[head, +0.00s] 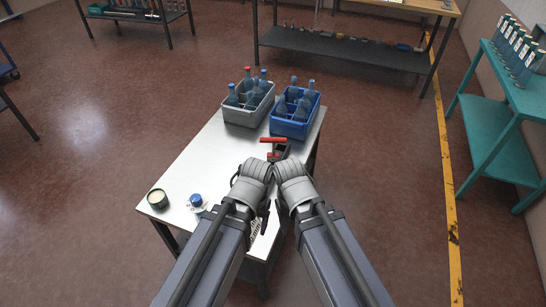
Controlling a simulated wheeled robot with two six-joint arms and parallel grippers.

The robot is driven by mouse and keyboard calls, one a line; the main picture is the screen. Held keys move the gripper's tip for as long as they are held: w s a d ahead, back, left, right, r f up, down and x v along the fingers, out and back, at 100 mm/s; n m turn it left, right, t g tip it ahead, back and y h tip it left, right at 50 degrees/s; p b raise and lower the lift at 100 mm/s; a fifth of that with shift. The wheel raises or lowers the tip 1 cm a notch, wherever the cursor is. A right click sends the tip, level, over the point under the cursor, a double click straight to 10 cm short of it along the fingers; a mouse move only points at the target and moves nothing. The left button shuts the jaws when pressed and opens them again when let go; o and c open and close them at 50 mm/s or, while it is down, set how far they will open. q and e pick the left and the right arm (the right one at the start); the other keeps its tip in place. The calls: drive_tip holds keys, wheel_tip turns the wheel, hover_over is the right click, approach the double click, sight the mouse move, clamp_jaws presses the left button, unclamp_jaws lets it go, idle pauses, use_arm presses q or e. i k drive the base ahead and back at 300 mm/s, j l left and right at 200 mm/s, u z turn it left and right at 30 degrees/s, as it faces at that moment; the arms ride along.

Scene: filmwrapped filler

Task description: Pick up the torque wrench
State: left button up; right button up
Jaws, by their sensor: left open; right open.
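I cannot make out a torque wrench for certain. A tool with a red bar (273,140) and a dark grey and red body lies on the white table near its right side, just beyond my wrists. My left gripper (265,218) shows as dark parts beside my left wrist, over the table; it is open and holds nothing that I can see. My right gripper (291,172) is at the end of my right arm, close beside the left one; it is open, with its fingers mostly hidden by the wrist. My forearms cover the table's near right part.
A grey crate (237,118) and a blue crate (284,128), both with bottles, stand at the table's far end. A round tin (157,198) and a blue-capped item (196,200) stand near left. The table's left middle (200,160) is clear. A teal rack (483,130) stands right.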

sight(272, 157)
drive_tip(key=u, duration=0.3)
drive_tip(key=i+l+u, duration=0.1)
drive_tip(key=l+u, duration=0.15)
drive_tip(key=u, duration=0.2)
drive_tip(key=l+u, duration=0.3)
drive_tip(key=u, duration=0.2)
drive_tip(key=l+u, duration=0.3)
drive_tip(key=u, duration=0.15)
drive_tip(key=k+l+u, duration=0.1)
drive_tip(key=l, duration=0.35)
drive_tip(key=k+l+u, duration=0.1)
drive_tip(key=l, duration=0.3)
drive_tip(key=k+l+u, duration=0.1)
drive_tip(key=l, duration=0.3)
drive_tip(key=k+l+u, duration=0.15)
drive_tip(key=l, duration=0.25)
drive_tip(key=k+l+u, duration=0.1)
drive_tip(key=l, duration=0.3)
drive_tip(key=i+l, duration=0.1)
drive_tip(key=l, duration=0.35)
drive_tip(key=i, duration=0.1)
